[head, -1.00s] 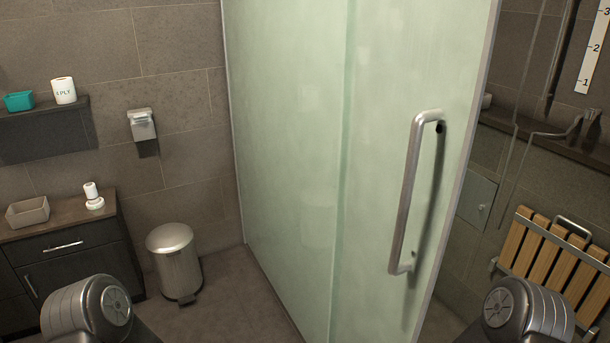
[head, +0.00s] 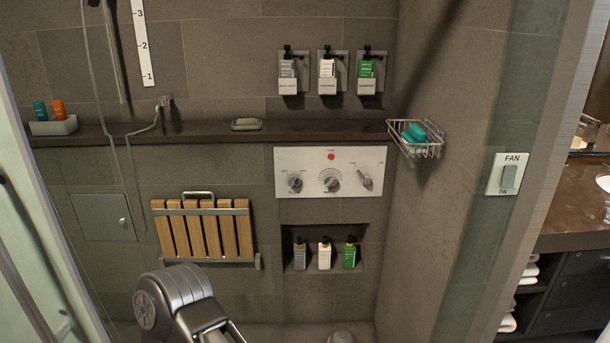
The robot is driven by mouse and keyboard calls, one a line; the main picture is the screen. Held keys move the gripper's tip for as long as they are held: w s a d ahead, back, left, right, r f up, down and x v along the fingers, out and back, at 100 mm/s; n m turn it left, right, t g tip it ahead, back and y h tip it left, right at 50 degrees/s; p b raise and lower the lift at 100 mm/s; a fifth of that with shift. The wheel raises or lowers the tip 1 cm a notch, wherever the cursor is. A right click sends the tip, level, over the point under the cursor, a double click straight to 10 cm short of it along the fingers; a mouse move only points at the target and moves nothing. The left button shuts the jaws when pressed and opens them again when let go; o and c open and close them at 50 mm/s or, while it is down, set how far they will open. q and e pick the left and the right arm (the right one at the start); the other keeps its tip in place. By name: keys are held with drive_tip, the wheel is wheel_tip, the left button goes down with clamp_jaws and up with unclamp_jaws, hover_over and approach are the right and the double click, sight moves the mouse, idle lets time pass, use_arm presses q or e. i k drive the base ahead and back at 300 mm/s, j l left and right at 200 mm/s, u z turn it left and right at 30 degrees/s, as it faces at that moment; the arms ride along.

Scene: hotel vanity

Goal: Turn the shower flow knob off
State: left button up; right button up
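A pale control panel (head: 329,172) is set in the shower's back wall below a dark ledge. It has a left knob (head: 295,183), a middle knob (head: 331,181) with a dial scale around it, and a right knob (head: 366,181) whose lever looks tilted. A red spot (head: 331,156) shows above the middle knob. The small labels are too small to read, so I cannot tell which knob is the flow knob. Neither gripper is in view; only a link of one of my arms shows at the lower edge, well below and left of the panel.
A folded wooden seat (head: 205,230) hangs left of the panel. A niche with several bottles (head: 324,254) lies below it. A wire basket (head: 415,137) juts from the right corner. A fan switch (head: 508,174) is on the right wall. Glass stands at the far left.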

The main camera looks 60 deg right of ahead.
sight(294, 180)
drive_tip(key=z, duration=2.3)
drive_tip(key=i+u, duration=0.15)
drive_tip(key=i, duration=0.55)
